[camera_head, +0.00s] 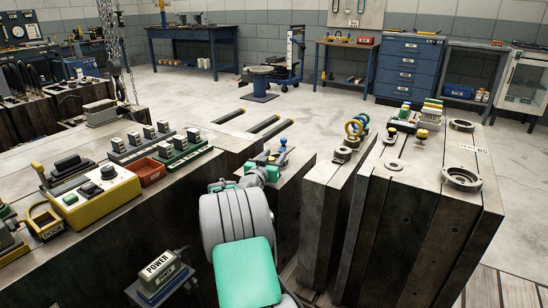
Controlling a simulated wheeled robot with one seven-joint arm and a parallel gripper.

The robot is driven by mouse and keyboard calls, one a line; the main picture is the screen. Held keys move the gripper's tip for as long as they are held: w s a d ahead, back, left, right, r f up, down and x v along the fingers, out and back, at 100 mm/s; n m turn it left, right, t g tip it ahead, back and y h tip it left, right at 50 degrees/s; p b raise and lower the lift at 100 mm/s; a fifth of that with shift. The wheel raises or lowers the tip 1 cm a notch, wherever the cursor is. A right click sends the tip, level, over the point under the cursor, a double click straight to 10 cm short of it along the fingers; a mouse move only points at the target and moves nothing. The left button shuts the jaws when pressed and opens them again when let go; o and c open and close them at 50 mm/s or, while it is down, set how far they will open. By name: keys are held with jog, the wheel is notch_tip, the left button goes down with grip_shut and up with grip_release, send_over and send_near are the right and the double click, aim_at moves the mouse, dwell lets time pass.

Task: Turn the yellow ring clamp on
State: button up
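A yellow ring (352,128) stands upright on the mould block right of centre, with a blue ring (360,121) close behind it. I take the yellow one for the ring clamp; at this size I cannot tell its setting. My grey and green arm reaches up from the bottom centre. My gripper (264,172) is at its far end, left of the yellow ring and apart from it. It is partly hidden by my arm, and its fingers are too small to read. A small fitting with blue knobs (283,146) is just beyond it.
A yellow control box (98,204) and several switch blocks (160,142) cover the left block. Metal rings (462,178) and small coloured fittings (422,134) sit on the right block. Gaps separate the blocks. A POWER box (160,272) is low at front. Open floor lies behind.

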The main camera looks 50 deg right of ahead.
jog(key=p+v, duration=0.2)
jog(key=v, duration=0.5)
jog(key=shift+a+r, duration=0.15)
jog(key=shift+a, duration=0.05)
jog(key=shift+s+a, duration=0.1)
jog(key=shift+a, duration=0.15)
